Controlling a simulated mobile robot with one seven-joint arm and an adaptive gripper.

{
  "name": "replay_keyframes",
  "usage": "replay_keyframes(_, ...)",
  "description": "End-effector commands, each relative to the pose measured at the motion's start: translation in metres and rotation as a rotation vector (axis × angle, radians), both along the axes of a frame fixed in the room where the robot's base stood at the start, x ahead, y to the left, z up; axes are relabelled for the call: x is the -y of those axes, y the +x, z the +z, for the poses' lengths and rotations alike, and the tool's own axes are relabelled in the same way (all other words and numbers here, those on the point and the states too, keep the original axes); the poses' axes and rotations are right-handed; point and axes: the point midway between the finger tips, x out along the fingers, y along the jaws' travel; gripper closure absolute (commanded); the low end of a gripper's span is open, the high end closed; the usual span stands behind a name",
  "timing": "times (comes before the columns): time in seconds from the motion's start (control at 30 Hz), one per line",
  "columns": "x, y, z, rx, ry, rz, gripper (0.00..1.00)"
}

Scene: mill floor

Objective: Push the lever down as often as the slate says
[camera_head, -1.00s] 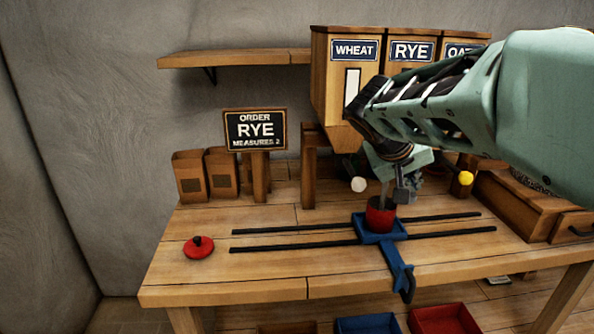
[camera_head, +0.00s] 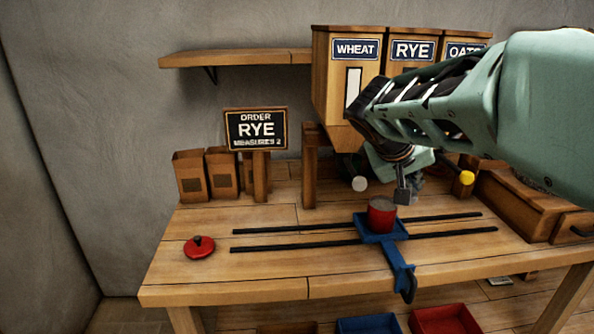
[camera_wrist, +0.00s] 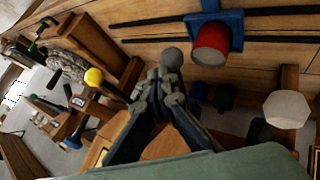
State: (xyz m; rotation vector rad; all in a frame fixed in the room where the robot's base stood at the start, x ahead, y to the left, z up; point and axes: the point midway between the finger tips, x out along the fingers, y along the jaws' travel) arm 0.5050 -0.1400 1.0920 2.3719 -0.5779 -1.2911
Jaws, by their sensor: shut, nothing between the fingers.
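The slate (camera_head: 255,130) reads "ORDER RYE MEASURES 2". The rye bin (camera_head: 412,52) stands between the wheat and oats bins, its lower part hidden by my arm. A red cup (camera_head: 381,218) sits on a blue carriage (camera_head: 368,237) below the rye bin, also seen in the wrist view (camera_wrist: 211,45); its top looks grey-brown. My gripper (camera_head: 403,192) is shut and empty, above and just right of the cup. In the wrist view a dark grey round knob (camera_wrist: 173,57), apparently the rye lever's, shows at my fingertips (camera_wrist: 166,82); contact is unclear.
A white knob (camera_head: 359,184) is left of my gripper and a yellow knob (camera_head: 467,178) right. Dark rails (camera_head: 290,247) cross the bench. A red lid (camera_head: 199,247) lies at left, with paper bags (camera_head: 190,177) behind. A wooden box (camera_head: 520,205) is at right.

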Motion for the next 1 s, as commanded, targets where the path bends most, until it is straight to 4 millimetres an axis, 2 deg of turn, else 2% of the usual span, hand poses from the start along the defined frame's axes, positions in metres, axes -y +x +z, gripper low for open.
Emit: replay_keyframes(1.0, -0.002, 0.002, 0.064, 0.011, 0.002, 0.004, 1.00)
